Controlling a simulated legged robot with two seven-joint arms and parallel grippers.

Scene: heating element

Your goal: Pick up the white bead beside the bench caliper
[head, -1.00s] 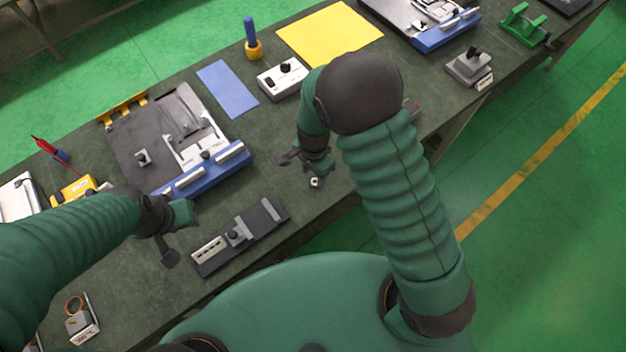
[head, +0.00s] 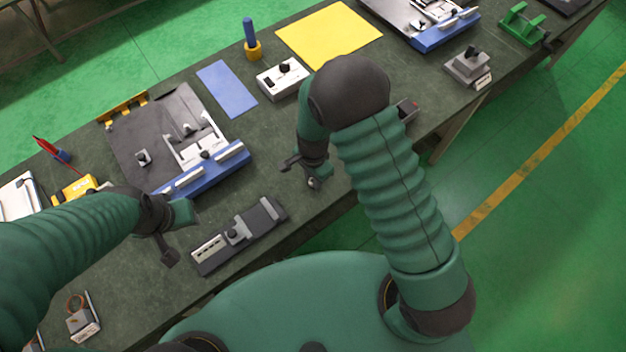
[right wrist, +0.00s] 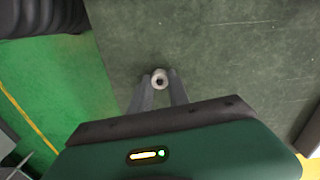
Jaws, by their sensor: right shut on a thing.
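In the right wrist view, the small white bead (right wrist: 159,79), a ring with a dark hole, sits between the tips of my right gripper (right wrist: 160,88), which is shut on it. In the head view, the right gripper (head: 311,180) is low over the bench, right of the bench caliper (head: 238,236), and the bead is mostly hidden at its fingers. The caliper is a long dark block with a pale scale. My left gripper (head: 169,250) is above the bench, left of the caliper; its opening is unclear.
A blue-edged fixture plate (head: 130,140) lies behind the caliper. A white switch box (head: 282,78), a blue mat (head: 226,88) and a yellow sheet (head: 328,36) lie farther back. The bench's front edge is close to the right gripper. The bench between caliper and switch box is clear.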

